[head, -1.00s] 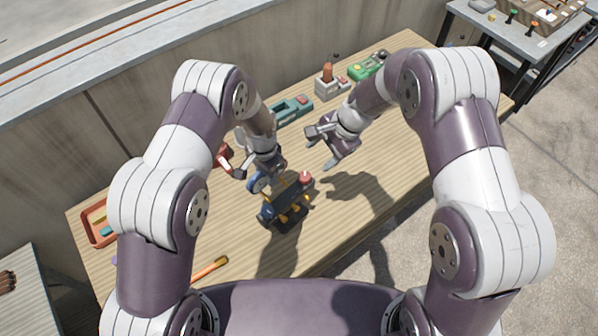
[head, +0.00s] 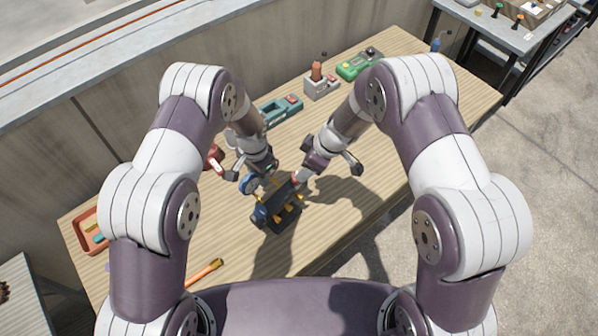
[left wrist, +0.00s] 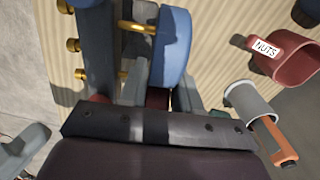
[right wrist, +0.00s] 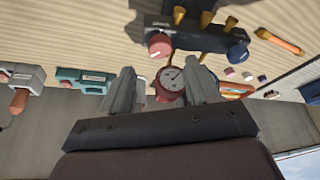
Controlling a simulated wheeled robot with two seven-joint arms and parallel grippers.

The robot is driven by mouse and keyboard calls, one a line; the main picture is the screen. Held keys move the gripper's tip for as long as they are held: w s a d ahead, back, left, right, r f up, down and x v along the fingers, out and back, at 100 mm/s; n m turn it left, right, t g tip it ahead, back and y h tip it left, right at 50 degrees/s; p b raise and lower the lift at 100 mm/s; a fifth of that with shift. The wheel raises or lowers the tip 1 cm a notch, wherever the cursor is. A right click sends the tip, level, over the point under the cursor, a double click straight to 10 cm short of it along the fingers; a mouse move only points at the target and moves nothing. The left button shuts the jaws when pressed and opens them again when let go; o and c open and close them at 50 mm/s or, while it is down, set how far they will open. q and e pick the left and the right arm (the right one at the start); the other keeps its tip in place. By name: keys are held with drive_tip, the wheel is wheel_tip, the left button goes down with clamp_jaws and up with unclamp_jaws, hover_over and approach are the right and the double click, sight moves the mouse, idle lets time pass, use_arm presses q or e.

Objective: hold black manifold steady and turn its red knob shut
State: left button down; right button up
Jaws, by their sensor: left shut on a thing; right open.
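The black manifold (head: 276,202) is held just over the wooden bench, with brass fittings and a blue knob (right wrist: 237,52) at one end. Its red knob (right wrist: 158,44) is at the other end, at the right gripper's fingers in the head view (head: 299,178). My left gripper (head: 262,178) is shut on the manifold near its blue gauge (left wrist: 173,45); the exact contact is partly hidden. My right gripper (right wrist: 163,88) is open; the red gauge (right wrist: 171,78) shows between its fingers in the right wrist view, with the red knob just beyond.
A red NUTS bin (left wrist: 287,55) stands behind the left gripper. An orange-handled tool (head: 205,272) lies at the front. The bench's right side is clear.

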drive_tip(key=x, duration=0.6)
drive_tip(key=shift+w+a+f, duration=0.1)
drive_tip(key=shift+a+f, duration=0.05)
drive_tip(key=c, duration=1)
drive_tip(key=shift+c, duration=0.2)
drive_tip(key=m+t, duration=0.1)
drive_tip(key=m, duration=0.2)
drive_tip(key=m+t+h, duration=0.1)
drive_tip(key=m, duration=0.2)
drive_tip(key=shift+a, duration=0.1)
drive_tip(key=m+h, duration=0.1)
drive_tip(key=m, duration=0.2)
drive_tip(key=m+h, duration=0.1)
drive_tip(key=m, duration=0.2)
drive_tip(key=shift+a+t+h, duration=0.15)
drive_tip(key=shift+t+h, duration=0.15)
drive_tip(key=shift+t, duration=0.1)
drive_tip(key=shift+m, duration=0.3)
drive_tip(key=o, duration=1)
drive_tip(key=shift+s, duration=0.2)
